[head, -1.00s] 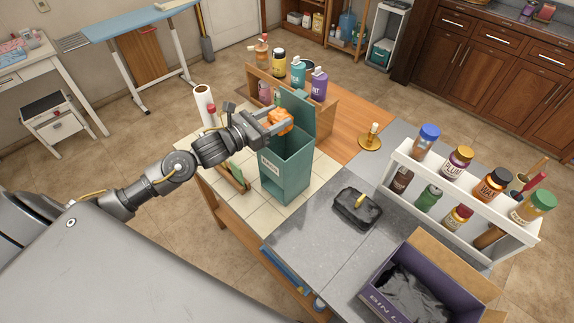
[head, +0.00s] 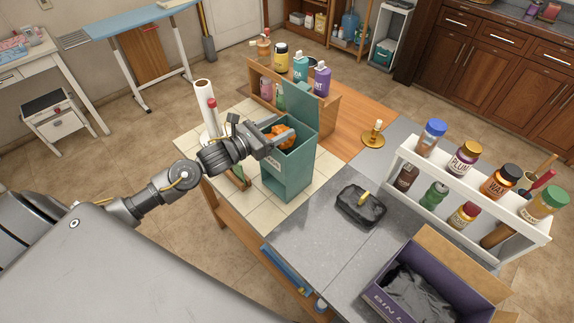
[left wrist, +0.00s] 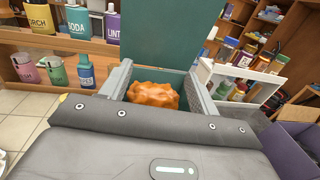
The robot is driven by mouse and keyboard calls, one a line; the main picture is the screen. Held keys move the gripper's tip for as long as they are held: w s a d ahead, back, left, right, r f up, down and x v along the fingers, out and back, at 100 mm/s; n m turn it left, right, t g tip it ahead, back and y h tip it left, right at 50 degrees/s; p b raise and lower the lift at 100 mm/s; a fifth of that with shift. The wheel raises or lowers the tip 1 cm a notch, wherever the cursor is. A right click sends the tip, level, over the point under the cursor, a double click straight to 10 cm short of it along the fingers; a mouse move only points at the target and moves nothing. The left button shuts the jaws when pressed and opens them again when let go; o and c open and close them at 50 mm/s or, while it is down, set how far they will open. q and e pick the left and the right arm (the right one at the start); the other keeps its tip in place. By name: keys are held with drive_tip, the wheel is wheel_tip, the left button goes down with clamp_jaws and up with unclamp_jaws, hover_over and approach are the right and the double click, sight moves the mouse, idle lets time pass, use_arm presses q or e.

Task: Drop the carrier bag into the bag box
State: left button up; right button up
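The orange crumpled carrier bag (head: 279,136) is in the open top of the tall teal bag box (head: 288,178), whose lid stands up at the back. My left gripper (head: 272,140) is at the box's mouth, fingers spread. In the left wrist view the carrier bag (left wrist: 154,95) lies between and beyond the fingers of the left gripper (left wrist: 160,92), with a narrow gap visible at the right finger. The upright teal lid (left wrist: 165,35) is behind it. The bag's underside is hidden. My right gripper is not in view.
A wooden rack (head: 322,115) of bottles stands behind the box, and a paper roll (head: 205,105) to its left. A black pouch (head: 361,206), a brass candle holder (head: 373,138), a white bottle rack (head: 470,203) and a purple bin box (head: 425,285) are to the right.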

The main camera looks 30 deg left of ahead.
use_arm(q)
drive_tip(key=o, duration=0.3)
drive_tip(key=shift+s, duration=0.1)
drive_tip(key=shift+s+a+f+b, duration=0.2)
drive_tip(key=shift+s+b, duration=0.1)
drive_tip(key=b+v, duration=0.4)
drive_tip(key=v, duration=0.6)
drive_tip(key=shift+r, duration=0.2)
drive_tip(key=shift+d, duration=0.1)
